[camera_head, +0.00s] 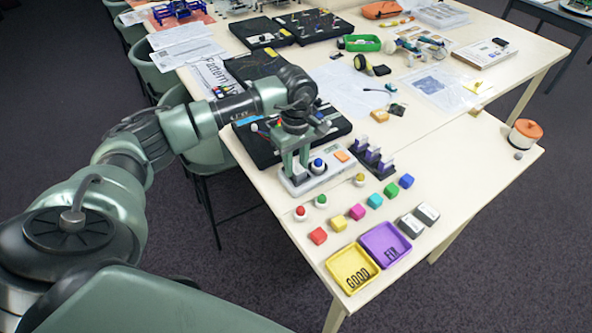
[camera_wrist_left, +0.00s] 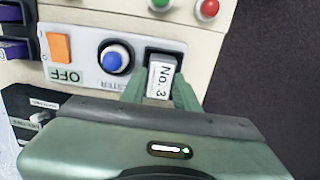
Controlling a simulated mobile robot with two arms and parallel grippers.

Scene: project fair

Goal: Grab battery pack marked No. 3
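The battery pack marked No. 3 (camera_wrist_left: 161,80) is a small block with a white label. It sits at a dark slot of the white tester (camera_wrist_left: 88,72), beside a blue knob. My left gripper (camera_wrist_left: 158,92) reaches down over it, one green finger on each side. The fingers are very close to the pack; I cannot tell whether they press on it. Two grey blocks (camera_head: 411,225) (camera_head: 427,213) lie near the trays. My right gripper is not in view.
A yellow tray (camera_head: 337,267) marked GOOD and a purple tray (camera_head: 377,232) stand at the table's near corner. Several coloured cubes (camera_head: 357,212) lie in a row before them. Purple holders (camera_head: 372,158) stand right of the tester. A black case (camera_head: 262,146) lies behind it.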

